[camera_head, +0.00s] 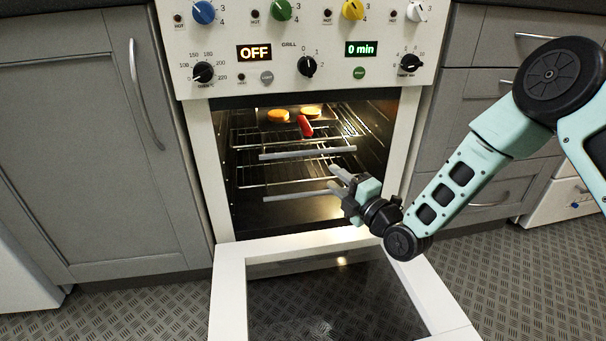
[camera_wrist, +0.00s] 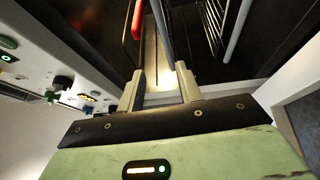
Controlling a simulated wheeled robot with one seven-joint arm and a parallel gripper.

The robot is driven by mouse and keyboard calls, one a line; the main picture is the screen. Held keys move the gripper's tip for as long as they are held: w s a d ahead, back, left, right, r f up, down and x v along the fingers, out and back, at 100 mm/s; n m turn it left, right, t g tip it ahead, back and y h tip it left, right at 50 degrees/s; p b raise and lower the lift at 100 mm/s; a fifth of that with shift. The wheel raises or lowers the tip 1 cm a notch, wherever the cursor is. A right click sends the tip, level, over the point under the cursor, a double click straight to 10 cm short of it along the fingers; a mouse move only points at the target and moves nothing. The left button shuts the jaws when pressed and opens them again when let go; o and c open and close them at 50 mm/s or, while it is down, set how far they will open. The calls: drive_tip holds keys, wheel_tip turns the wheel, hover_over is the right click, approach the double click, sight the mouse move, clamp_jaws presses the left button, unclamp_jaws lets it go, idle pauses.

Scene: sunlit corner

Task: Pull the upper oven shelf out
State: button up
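The upper oven shelf (camera_head: 286,140) is a wire rack inside the open oven, with a grey bar (camera_head: 307,153) along its front. In the wrist view this bar (camera_wrist: 162,30) appears between the lines of my two fingers. My gripper (camera_head: 333,178) is at the oven mouth, below and in front of the upper bar's right end. Its fingers (camera_wrist: 160,86) are apart, with nothing visibly clamped between them. The head view shows the fingertips near the right end of the lower shelf's bar (camera_head: 299,196); I cannot tell if they touch anything.
A red object (camera_head: 305,126) and a tray with yellowish round items (camera_head: 278,115) are at the upper shelf's level. The oven door (camera_head: 230,300) is folded down in front. Grey cabinets (camera_head: 95,140) flank the oven. The control panel (camera_head: 305,50) is above.

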sight(309, 154)
drive_tip(key=shift+t, duration=0.6)
drive_tip(key=f+b+x, duration=0.1)
drive_tip(key=b+x, duration=0.1)
drive_tip(key=x, duration=0.3)
drive_tip(key=b+x, duration=0.3)
drive_tip(key=x, duration=0.2)
drive_tip(key=w+f+b+x, duration=0.1)
drive_tip(key=b+x, duration=0.2)
drive_tip(key=x, duration=0.2)
drive_tip(key=shift+w+d+f, duration=0.15)
drive_tip(key=shift+d+f, duration=0.1)
drive_tip(key=shift+f, duration=0.05)
drive_tip(key=shift+w+a+r, duration=0.3)
drive_tip(key=shift+w+a, duration=0.05)
drive_tip(key=shift+w, duration=0.15)
clamp_jaws()
